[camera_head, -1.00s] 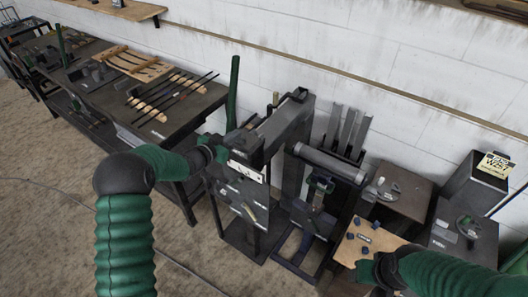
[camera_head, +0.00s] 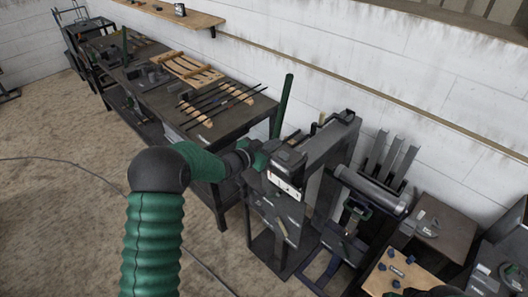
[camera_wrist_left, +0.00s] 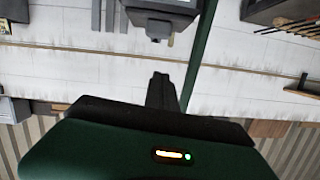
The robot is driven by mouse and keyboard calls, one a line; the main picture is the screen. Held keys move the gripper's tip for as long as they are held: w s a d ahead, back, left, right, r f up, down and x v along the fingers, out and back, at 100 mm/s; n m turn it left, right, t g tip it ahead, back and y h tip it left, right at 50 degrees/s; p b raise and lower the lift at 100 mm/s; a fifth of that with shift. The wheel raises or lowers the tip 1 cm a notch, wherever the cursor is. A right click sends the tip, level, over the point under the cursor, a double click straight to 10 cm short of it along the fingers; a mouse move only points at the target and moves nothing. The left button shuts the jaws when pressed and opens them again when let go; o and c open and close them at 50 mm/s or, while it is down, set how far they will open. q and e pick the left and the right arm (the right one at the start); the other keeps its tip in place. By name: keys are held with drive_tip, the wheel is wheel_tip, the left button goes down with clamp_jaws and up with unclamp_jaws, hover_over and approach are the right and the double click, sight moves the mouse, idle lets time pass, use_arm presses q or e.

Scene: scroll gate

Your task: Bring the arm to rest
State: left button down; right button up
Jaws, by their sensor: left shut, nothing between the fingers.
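My left arm comes in from the lower left of the head view. Its gripper (camera_head: 262,158) is beside the upper part of the dark metal machine (camera_head: 283,200); I cannot tell whether it touches it. In the left wrist view the fingers (camera_wrist_left: 162,92) are together with nothing between them. The wrist view shows the wall upside down behind them. Only a bit of my right arm shows at the bottom right edge of the head view, and its fingers cannot be made out.
A workbench (camera_head: 245,108) with rods and a wooden rack (camera_head: 190,68) stands to the left. A green post (camera_head: 283,105) rises behind the machine. A stand with a grey roller (camera_head: 370,190) and a wooden board (camera_head: 398,272) with dark knobs are to the right. The floor at left is open.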

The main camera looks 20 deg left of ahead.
use_arm(q)
drive_tip(key=s+a+b, duration=0.1)
drive_tip(key=s+a, duration=0.3)
drive_tip(key=s, duration=0.1)
drive_tip(key=s+d+f+n+g+y+b, duration=0.1)
drive_tip(key=s+d+f+n+g+y, duration=0.1)
drive_tip(key=s, duration=0.9)
drive_tip(key=s+d+f+n+g+y+b, duration=0.1)
drive_tip(key=s+f+g, duration=0.4)
drive_tip(key=s, duration=0.6)
drive_tip(key=s+d+f+n+g+y+b, duration=0.2)
drive_tip(key=s+d+f+g, duration=0.2)
drive_tip(key=s+f, duration=0.3)
drive_tip(key=shift+s+d+n+y+b, duration=0.3)
drive_tip(key=shift+s+b, duration=0.1)
drive_tip(key=shift+s, duration=1.6)
use_arm(e)
drive_tip(key=s+x, duration=0.1)
drive_tip(key=x, duration=0.5)
drive_tip(key=shift+s+a+f, duration=0.3)
drive_tip(key=shift+s+f, duration=0.05)
drive_tip(key=shift+f, duration=0.1)
use_arm(q)
drive_tip(key=shift+w+d+r, duration=0.1)
drive_tip(key=shift+d, duration=0.1)
use_arm(e)
drive_tip(key=shift+d, duration=0.25)
